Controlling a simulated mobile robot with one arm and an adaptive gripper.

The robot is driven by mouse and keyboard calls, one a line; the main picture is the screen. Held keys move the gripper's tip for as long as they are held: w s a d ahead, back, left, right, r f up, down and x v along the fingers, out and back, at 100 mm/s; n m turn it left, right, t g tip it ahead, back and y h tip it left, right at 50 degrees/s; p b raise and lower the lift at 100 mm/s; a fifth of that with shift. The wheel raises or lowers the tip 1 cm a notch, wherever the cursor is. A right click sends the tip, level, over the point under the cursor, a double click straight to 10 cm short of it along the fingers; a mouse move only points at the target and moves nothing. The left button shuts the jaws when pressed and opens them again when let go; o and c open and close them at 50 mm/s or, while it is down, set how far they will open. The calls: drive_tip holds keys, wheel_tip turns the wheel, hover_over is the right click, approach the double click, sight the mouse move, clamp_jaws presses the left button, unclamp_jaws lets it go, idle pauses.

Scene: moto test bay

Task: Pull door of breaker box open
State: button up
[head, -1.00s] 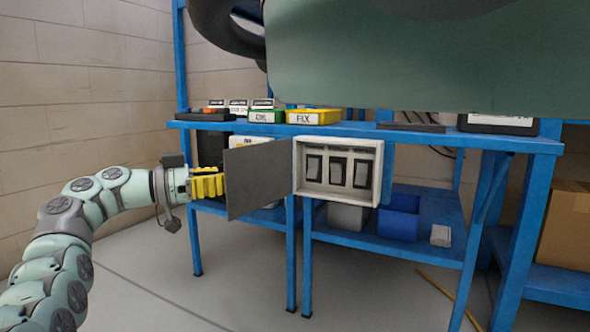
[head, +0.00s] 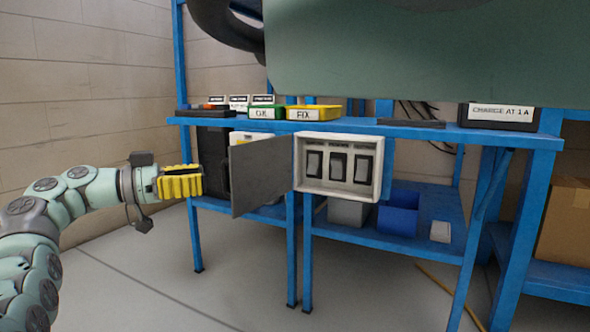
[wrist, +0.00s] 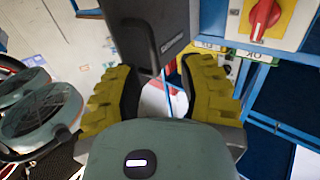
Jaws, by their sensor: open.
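The breaker box (head: 340,191) is a pale box fixed under the blue bench top, with several dark switches inside. Its grey door (head: 261,175) stands swung wide open to the left, and the switches are exposed. My gripper (head: 196,182), with yellow ribbed fingers, is to the left of the door's free edge, with a small gap between them in the head view. In the wrist view my gripper (wrist: 165,95) has its two fingers spread apart with nothing clearly held. A dark grey case (wrist: 152,30) shows beyond the fingers there.
Green and yellow labelled bins (head: 314,112) stand on the blue bench (head: 400,131). A blue bin (head: 398,214) is on the lower shelf. A red rotary switch (wrist: 264,16) shows in the wrist view. The floor left of the bench is clear.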

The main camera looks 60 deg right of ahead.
drive_tip(key=v, duration=0.7)
idle(0.3)
